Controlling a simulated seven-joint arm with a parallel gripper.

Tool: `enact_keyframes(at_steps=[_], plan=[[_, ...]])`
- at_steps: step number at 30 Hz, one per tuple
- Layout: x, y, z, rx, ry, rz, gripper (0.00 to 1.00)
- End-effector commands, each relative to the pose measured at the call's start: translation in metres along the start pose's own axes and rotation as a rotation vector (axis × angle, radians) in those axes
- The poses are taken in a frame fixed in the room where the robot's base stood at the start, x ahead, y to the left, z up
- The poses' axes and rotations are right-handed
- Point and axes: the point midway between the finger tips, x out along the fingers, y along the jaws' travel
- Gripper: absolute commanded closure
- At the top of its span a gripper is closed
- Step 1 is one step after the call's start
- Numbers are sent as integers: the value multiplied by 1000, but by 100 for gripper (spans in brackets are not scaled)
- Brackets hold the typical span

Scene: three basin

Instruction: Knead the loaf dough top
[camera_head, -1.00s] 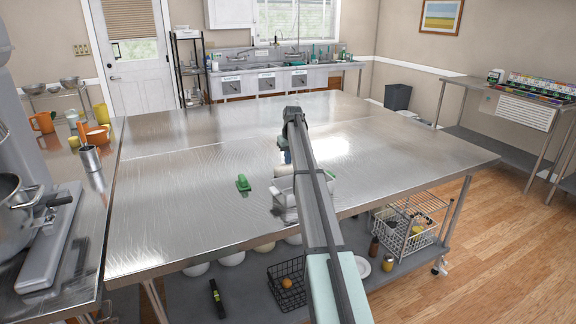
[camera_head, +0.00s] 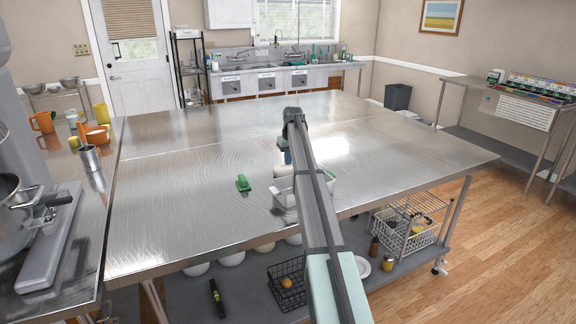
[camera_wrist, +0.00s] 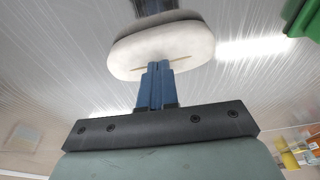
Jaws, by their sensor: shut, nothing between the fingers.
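The loaf dough (camera_wrist: 185,48) is a pale, rounded oblong with a thin brown line across its face, in the upper middle of the wrist view. My gripper (camera_wrist: 160,68) has its blue fingers together and empty, with the tips overlapping the loaf's near edge in the picture. I cannot tell whether they touch it. In the head view a pale object (camera_head: 283,190) on the steel table (camera_head: 180,215) is partly hidden by my arm. I cannot tell whether it is the loaf.
A green object (camera_head: 243,183) lies on the table left of my arm, and green also shows at the wrist view's upper right (camera_wrist: 301,18). The table is otherwise largely clear. A side counter with a metal cylinder (camera_head: 90,157) and orange containers stands at left.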

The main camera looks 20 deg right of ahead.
Motion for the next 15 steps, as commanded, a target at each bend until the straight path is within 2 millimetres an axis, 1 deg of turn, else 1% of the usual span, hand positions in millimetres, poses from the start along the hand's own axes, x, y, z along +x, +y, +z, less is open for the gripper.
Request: enact_keyframes(at_steps=[9, 15], plan=[[-1, 0, 0, 0, 0, 0, 100], [-11, 0, -2, 0, 1, 0, 100]])
